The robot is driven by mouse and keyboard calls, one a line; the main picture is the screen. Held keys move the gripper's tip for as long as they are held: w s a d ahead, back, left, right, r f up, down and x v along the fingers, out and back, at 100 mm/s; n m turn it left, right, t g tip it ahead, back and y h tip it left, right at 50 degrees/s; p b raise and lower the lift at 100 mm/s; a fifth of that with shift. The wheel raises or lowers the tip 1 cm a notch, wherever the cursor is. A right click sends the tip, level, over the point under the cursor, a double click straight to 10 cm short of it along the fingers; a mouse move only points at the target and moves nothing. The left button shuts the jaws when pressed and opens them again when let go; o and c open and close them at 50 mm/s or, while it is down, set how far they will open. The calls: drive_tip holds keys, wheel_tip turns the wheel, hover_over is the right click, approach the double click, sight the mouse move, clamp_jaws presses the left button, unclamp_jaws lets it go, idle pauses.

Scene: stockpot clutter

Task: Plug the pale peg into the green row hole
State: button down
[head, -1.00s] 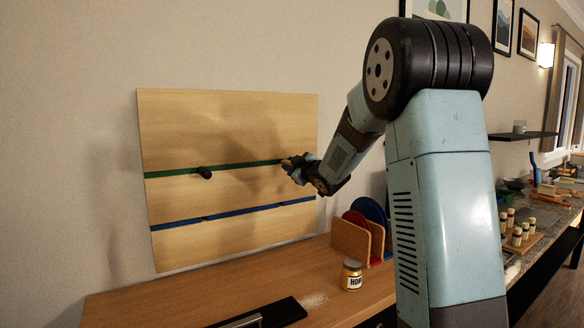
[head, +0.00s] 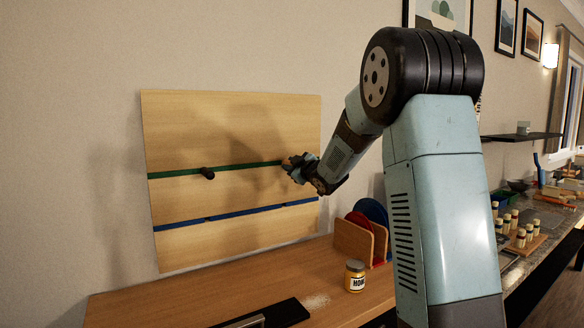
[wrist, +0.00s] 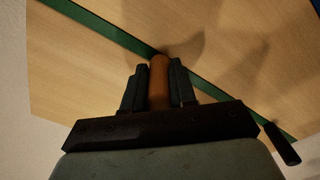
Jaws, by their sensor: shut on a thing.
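My gripper (wrist: 158,88) is shut on the pale peg (wrist: 159,80), an orange-brown wooden cylinder between the two dark fingers in the wrist view. The peg's far end is at the green stripe (wrist: 110,29) on the wooden board. I cannot tell whether the end is inside a hole or only close to the surface; the hole there is hidden. In the head view my gripper (head: 290,165) is at the right end of the green row (head: 240,167). A dark peg (head: 207,173) sticks out of that row farther left; it also shows in the wrist view (wrist: 282,145).
The board (head: 230,120) stands against the wall, with a blue row (head: 240,213) below the green one. On the counter (head: 150,305) below are a honey jar (head: 355,276), a rack with coloured discs (head: 355,238) and a dark slab (head: 275,314).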

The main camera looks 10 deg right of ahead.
drive_tip(key=c, duration=0.8)
unclamp_jaws()
drive_tip(key=s+d+m+g+h, duration=0.2)
drive_tip(key=s+d+m+h, duration=0.15)
drive_tip(key=s, duration=1.05)
drive_tip(key=s+d+m+g+h, duration=0.2)
drive_tip(key=s+d+m+h, duration=0.15)
drive_tip(key=s, duration=0.95)
drive_tip(key=s+a+f+m+g, duration=0.1)
drive_tip(key=s+f+g, duration=0.1)
drive_tip(key=s, duration=0.6)
drive_tip(key=s+a+f+m+g+y, duration=0.1)
drive_tip(key=s+a+f+m+g, duration=0.1)
drive_tip(key=s, duration=0.6)
drive_tip(key=s+a+f+m+g, duration=0.2)
drive_tip(key=s+f+g, duration=0.1)
drive_tip(key=s, duration=0.5)
drive_tip(key=shift+s+a+f+g, duration=0.1)
drive_tip(key=shift+a+f+g, duration=0.05)
drive_tip(key=shift+f, duration=0.25)
drive_tip(key=shift+s+a+f+g, duration=0.1)
drive_tip(key=shift+f+g, duration=0.05)
drive_tip(key=shift+f, duration=0.2)
